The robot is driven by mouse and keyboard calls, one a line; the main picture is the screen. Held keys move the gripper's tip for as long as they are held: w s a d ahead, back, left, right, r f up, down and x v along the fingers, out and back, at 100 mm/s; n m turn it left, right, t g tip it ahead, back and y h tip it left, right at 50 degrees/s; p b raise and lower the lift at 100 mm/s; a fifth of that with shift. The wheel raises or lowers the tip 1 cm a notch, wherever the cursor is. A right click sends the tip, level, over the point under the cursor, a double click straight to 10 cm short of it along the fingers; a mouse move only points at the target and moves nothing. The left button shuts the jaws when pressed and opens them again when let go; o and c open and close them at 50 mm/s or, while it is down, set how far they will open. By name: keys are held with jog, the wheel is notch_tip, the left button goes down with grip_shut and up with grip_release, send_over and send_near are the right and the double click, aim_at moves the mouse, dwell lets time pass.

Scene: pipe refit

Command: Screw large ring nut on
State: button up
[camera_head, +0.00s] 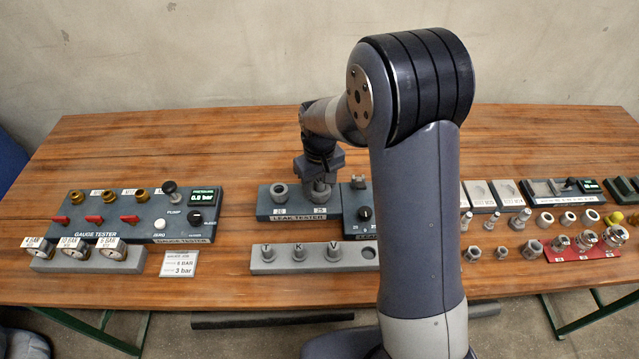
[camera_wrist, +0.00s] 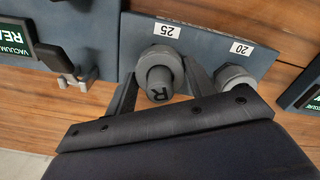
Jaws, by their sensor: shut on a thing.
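My gripper (camera_wrist: 160,72) is shut on the large grey ring nut (camera_wrist: 157,56) at the port labelled 25 on the leak tester (camera_wrist: 140,34). A round grey piece marked R (camera_wrist: 159,84) stands out through the middle of the nut, between my fingers. How far the nut sits on the thread cannot be told. A second grey fitting (camera_wrist: 234,77) is beside it at the port labelled 20. In the head view my gripper (camera_head: 320,186) is over the 25 port of the leak tester (camera_head: 283,210), and my wrist hides most of the nut.
A grey holder (camera_head: 285,263) with pieces marked T, K and V stands in front of the leak tester. The gauge tester (camera_head: 130,214) is at left, with gauges in a rack (camera_head: 90,258). Nuts, rings and a red tray (camera_head: 590,252) are at right. My arm hides the middle.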

jog(key=m, duration=0.5)
jog(key=shift+m, duration=0.4)
jog(key=m, duration=0.6)
jog(key=m, duration=0.6)
dwell(0.3)
jog(key=shift+m, duration=1.9)
jog(key=c, duration=0.3)
jog(key=shift+f+m, duration=0.1)
jog(key=shift+m, duration=1)
grip_shut()
